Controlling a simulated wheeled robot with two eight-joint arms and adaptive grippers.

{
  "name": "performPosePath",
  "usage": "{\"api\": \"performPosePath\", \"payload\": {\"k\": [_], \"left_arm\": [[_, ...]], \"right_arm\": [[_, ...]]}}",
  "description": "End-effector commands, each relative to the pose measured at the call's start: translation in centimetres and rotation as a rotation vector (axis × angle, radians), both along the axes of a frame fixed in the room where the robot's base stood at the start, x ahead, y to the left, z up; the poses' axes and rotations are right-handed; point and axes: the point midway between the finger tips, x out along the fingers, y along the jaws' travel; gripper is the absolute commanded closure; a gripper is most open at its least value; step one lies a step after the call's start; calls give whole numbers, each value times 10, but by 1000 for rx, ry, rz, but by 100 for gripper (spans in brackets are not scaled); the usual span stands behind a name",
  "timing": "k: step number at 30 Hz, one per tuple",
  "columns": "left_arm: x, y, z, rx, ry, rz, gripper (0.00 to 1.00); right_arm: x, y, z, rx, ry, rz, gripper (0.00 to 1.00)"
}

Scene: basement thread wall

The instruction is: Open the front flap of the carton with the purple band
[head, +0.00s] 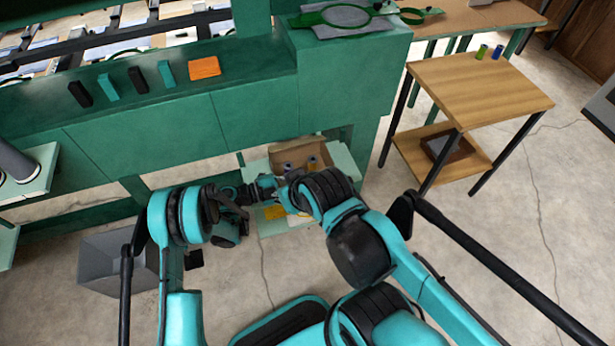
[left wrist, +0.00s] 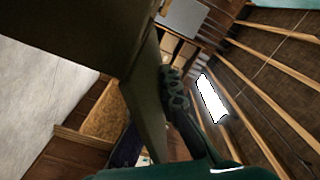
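A brown open-topped carton (head: 301,151) sits low in the opening of the green bench in the head view, with small grey and orange items inside. My arms hide its front and lower part. I see no purple band and cannot tell how the front flap stands. My left gripper (head: 231,224) is in front of the bench, left of the carton, small and dark. My right gripper (head: 262,189) is close to the carton's near left side, partly behind my arm; I cannot tell if it touches. Finger openings are unclear.
A pale green shelf (head: 344,160) surrounds the carton, with yellow (head: 274,212) and white cards near its front. A grey bin (head: 110,262) stands on the floor at left. A wooden side table (head: 475,88) stands at right. An orange pad (head: 204,68) lies on the bench.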

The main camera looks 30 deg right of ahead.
Motion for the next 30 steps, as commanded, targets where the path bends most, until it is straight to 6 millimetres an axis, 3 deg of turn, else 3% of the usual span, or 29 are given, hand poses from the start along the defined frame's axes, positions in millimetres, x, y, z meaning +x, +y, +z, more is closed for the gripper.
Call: {"api": "performPosePath", "payload": {"k": [13, 16, 26, 30], "left_arm": [[0, 0, -1, -1, -10, 2, 100], [0, 0, -1, -2, -9, 1, 76], [0, 2, 0, -2, -9, 1, 76], [5, 16, -1, -2, -9, 4, 76]], "right_arm": [[0, 0, 0, 0, 0, 0, 74], [0, 0, 0, 0, 0, 0, 74], [0, 0, 0, 0, 0, 0, 74], [0, 0, 0, 0, 0, 0, 74]]}}
